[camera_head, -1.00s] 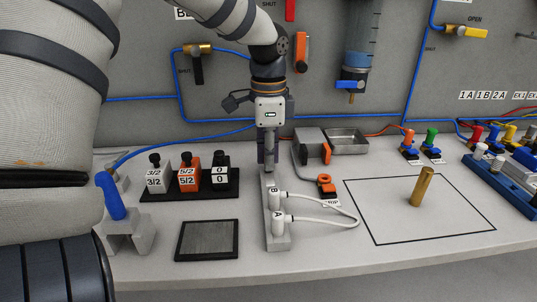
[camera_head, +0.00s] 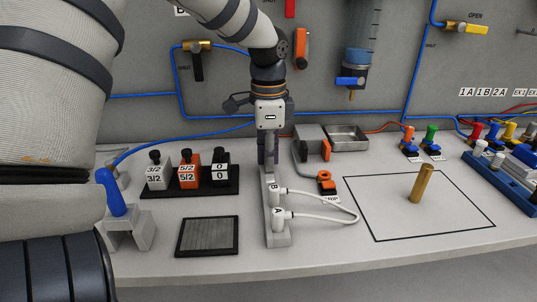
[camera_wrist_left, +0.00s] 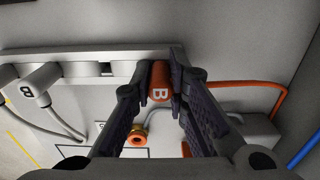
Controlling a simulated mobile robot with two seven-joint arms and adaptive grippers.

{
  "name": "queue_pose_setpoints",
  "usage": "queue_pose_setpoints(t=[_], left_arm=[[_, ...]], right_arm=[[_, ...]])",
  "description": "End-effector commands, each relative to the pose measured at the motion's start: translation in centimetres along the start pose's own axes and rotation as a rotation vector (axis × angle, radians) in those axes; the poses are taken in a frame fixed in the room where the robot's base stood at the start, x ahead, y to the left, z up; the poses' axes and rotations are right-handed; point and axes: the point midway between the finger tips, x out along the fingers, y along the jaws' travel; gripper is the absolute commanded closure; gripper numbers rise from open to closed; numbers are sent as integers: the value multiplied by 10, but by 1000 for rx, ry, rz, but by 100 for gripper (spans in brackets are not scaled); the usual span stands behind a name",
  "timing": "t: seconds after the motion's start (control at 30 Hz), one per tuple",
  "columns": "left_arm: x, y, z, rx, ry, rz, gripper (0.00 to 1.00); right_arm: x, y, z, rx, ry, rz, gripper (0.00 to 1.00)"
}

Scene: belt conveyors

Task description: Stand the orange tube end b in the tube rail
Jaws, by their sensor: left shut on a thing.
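My left gripper (camera_head: 268,150) is above the far end of the grey tube rail (camera_head: 276,242), with its fingers pointing down. In the left wrist view, its fingers (camera_wrist_left: 163,92) are shut on the orange tube end b (camera_wrist_left: 160,83), which shows a white B. This tube end is at the right part of the rail (camera_wrist_left: 118,57). I cannot tell whether it is seated or still above it. An empty opening (camera_wrist_left: 107,69) shows left of it. White tube ends B (camera_head: 274,198) and A (camera_head: 279,216) stand in the rail, joined by a white loop.
An orange and black fitting (camera_head: 326,184) stands close right of the rail. A grey box (camera_head: 310,143) and a metal tray (camera_head: 347,138) are behind it. Valve blocks (camera_head: 189,178) stand to the left. A brass cylinder (camera_head: 422,186) stands in an outlined square at right.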

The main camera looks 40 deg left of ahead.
Motion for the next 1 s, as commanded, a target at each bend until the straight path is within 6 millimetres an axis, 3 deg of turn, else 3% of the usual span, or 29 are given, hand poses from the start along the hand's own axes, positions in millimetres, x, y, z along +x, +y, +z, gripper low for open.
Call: queue_pose_setpoints(t=[0.07,0.1,0.2,0.5,0.6,0.87,1.0], left_arm=[[1,0,0,0,-2,3,100],[1,0,0,0,-2,3,81],[1,0,0,0,-2,3,62],[2,0,0,-1,-3,4,62],[2,0,1,-1,-3,4,45],[1,0,0,-1,-2,3,45],[-10,0,0,0,-1,0,45]], right_arm=[[0,0,0,0,-1,0,100],[0,0,0,0,-1,0,100],[0,0,0,0,-1,0,100],[0,0,0,0,-2,0,100],[0,0,0,0,-2,0,100],[0,0,0,0,-1,0,100],[0,0,0,0,-1,0,100]])
